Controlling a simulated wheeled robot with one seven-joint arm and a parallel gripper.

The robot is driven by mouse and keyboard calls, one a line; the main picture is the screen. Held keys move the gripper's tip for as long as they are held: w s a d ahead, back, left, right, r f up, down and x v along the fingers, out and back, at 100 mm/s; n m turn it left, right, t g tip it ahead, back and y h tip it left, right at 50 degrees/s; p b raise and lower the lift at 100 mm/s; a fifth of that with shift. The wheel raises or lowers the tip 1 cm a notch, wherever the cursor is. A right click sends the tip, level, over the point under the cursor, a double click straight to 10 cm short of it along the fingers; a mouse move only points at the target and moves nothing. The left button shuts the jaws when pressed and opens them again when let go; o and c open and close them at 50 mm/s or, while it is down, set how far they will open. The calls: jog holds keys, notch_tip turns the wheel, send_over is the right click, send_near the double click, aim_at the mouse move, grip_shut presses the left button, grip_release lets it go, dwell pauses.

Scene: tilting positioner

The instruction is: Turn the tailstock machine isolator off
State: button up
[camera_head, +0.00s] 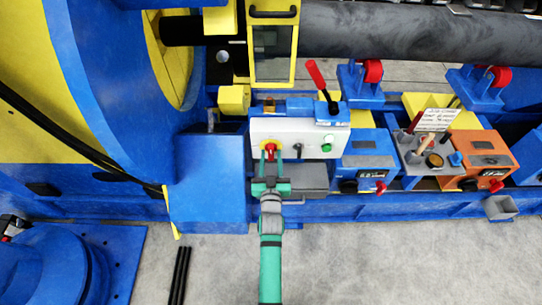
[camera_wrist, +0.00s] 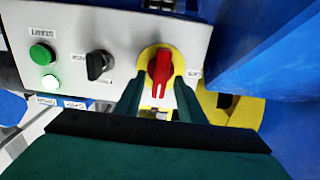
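The isolator is a red rotary handle (camera_wrist: 159,68) on a yellow round plate (camera_wrist: 148,54), set in a pale grey control panel (camera_head: 300,130). In the wrist view the handle stands nearly upright in the picture, with white marks at its lower end. In the head view the red handle (camera_head: 270,149) is at the panel's left part. My gripper (camera_wrist: 158,92) has its two dark green fingers apart, one on each side of the handle's lower end, with visible gaps. It also shows in the head view (camera_head: 270,152), reaching up from below. I cannot tell whether either finger touches the handle.
A black selector switch (camera_wrist: 98,64) and a green button (camera_wrist: 41,54) are on the same panel. A red-handled lever (camera_head: 317,75) rises behind the panel. A grey box (camera_head: 305,177) lies just below it. Blue structure (camera_head: 208,180) stands close on the left.

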jog(key=shift+w, duration=0.4)
jog(key=shift+c, duration=0.2)
grip_shut()
